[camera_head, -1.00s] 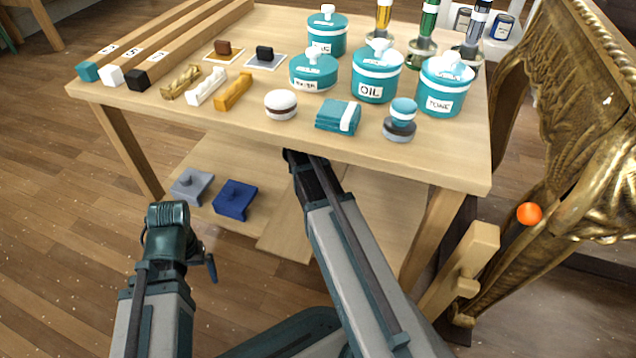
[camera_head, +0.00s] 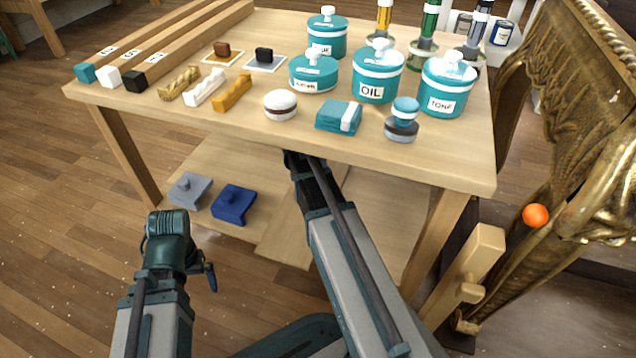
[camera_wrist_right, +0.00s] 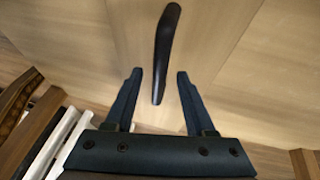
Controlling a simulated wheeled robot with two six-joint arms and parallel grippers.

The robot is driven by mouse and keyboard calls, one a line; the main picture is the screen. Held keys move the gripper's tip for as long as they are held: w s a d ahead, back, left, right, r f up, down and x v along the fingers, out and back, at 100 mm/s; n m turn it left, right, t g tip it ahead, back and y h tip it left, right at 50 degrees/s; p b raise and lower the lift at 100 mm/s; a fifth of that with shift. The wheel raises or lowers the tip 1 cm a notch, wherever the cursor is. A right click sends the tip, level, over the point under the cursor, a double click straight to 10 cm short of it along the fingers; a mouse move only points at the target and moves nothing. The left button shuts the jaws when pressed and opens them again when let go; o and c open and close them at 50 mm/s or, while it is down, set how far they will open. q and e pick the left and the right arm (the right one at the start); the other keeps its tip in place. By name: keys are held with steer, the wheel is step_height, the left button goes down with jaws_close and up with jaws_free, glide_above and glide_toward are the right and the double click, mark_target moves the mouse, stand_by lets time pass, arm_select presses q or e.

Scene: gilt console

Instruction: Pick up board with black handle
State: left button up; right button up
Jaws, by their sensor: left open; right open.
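In the right wrist view, a slim, curved black handle (camera_wrist_right: 165,45) stands out against a pale wooden board (camera_wrist_right: 212,35). My right gripper (camera_wrist_right: 159,72) is open, with one finger on each side of the handle's near end and gaps on both sides. It holds nothing. In the head view, the right arm reaches under the tabletop, which hides its gripper and the handle. A pale board (camera_head: 285,240) juts from the lower shelf beside that arm. My left gripper (camera_head: 209,277) is at the lower left, apart from the table, its fingers small and partly hidden.
The wooden table (camera_head: 250,125) carries jars, blocks and long bars. A blue handled block (camera_head: 234,207) and a grey one (camera_head: 188,190) lie on the lower shelf. A gilt carved console (camera_head: 575,150) and a wooden stand (camera_head: 470,270) crowd the right. The floor at left is clear.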

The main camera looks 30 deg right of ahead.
jaws_close()
stand_by(1.4)
